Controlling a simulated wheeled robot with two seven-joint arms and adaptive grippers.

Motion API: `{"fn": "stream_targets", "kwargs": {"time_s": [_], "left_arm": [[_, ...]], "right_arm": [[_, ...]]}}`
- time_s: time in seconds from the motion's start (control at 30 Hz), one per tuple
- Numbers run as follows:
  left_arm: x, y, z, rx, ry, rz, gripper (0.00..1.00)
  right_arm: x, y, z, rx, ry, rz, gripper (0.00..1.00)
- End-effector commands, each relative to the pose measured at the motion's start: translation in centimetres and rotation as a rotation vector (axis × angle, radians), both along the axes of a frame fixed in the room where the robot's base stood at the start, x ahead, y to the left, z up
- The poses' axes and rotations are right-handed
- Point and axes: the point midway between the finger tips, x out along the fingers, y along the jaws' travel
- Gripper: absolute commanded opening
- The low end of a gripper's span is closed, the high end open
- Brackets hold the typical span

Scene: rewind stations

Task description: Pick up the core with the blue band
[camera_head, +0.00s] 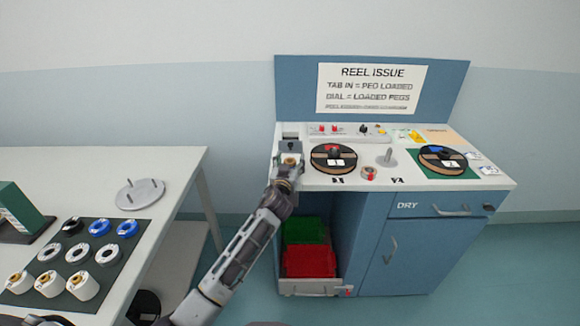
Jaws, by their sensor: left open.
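My left gripper (290,149) is open over the left end of the station counter, by a small grey fixture. A small pale, tan-centred round shape shows at the gripper; I cannot tell whether it is a core. I cannot make out a blue-banded core for sure. A small core with a red band (369,173) stands on the counter, right of the gripper. On the left table's dark mat (61,257) are two blue rings (100,228) (128,229), a black ring (72,226), several white rings and white cores with tan centres (83,285). My right gripper is out of view.
The counter holds a reel with a red mark (333,158), a bare peg (387,157) and a reel with a blue mark (441,158). Green (306,230) and red (310,262) bins sit below. A grey disc (140,194) lies on the left table. A gap separates table and station.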

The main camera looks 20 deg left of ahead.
Motion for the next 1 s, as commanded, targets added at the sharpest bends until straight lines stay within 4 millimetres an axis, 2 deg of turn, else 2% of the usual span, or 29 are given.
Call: {"fn": "stream_targets", "kwargs": {"time_s": [0.37,0.7,1.0], "left_arm": [[-0.02,-0.01,0.02,0.0,0.0,0.0,0.64],[-0.02,-0.02,0.03,0.0,0.0,0.0,0.22],[-0.02,-0.02,0.07,0.0,-0.001,0.0,0.22]], "right_arm": [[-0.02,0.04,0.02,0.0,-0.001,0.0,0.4],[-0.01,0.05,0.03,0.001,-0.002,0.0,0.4],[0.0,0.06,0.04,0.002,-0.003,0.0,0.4]]}}
